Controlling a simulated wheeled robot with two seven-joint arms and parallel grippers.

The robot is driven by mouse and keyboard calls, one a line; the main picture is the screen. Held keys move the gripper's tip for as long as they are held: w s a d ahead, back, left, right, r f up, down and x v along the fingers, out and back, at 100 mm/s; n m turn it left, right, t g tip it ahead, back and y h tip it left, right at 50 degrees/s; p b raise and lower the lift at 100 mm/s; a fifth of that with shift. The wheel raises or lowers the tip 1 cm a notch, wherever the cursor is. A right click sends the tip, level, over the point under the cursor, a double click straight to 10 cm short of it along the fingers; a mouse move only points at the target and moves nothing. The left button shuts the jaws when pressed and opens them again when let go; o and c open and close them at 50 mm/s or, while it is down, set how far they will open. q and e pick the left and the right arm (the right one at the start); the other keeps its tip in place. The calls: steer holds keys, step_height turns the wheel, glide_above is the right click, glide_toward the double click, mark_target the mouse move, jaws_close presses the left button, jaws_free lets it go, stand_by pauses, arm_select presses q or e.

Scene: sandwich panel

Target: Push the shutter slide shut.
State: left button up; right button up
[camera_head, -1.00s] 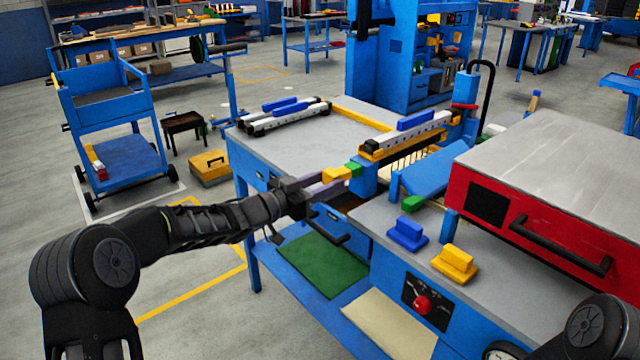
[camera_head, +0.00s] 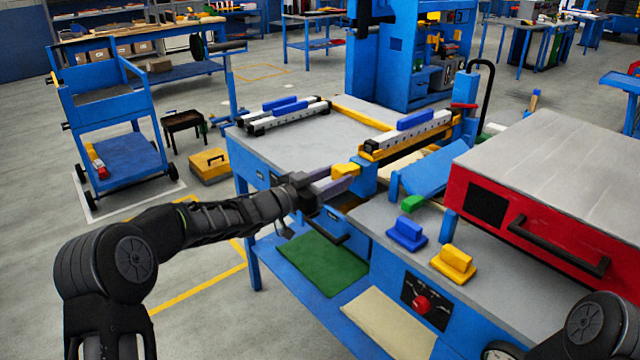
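The shutter slide seems to be the part under the yellow-edged beam (camera_head: 405,143), beside the blue post. A yellow block (camera_head: 345,170) at its near end lies right at the fingers of my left gripper (camera_head: 340,186). I cannot tell whether they touch. The two grey-purple fingers lie close together above the near edge of the bench, and whether they are shut is unclear. The striped opening under the beam is no longer visible. My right gripper is out of view; only part of my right arm shows at the lower right.
A red box (camera_head: 490,203) with a black handle stands on the right of the bench. A blue block (camera_head: 407,234), a yellow block (camera_head: 455,263) and a green block (camera_head: 412,203) lie before it. A red knob (camera_head: 422,304) is on the front panel. The bench's back left (camera_head: 290,145) has bare surface.

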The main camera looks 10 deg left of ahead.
arm_select(q)
steer(key=o, duration=0.4)
steer(key=shift+s+a, duration=0.15)
steer(key=v, duration=0.8)
steer(key=shift+s+a, duration=0.2)
steer(key=shift+s, duration=0.15)
steer(key=shift+f, duration=0.1)
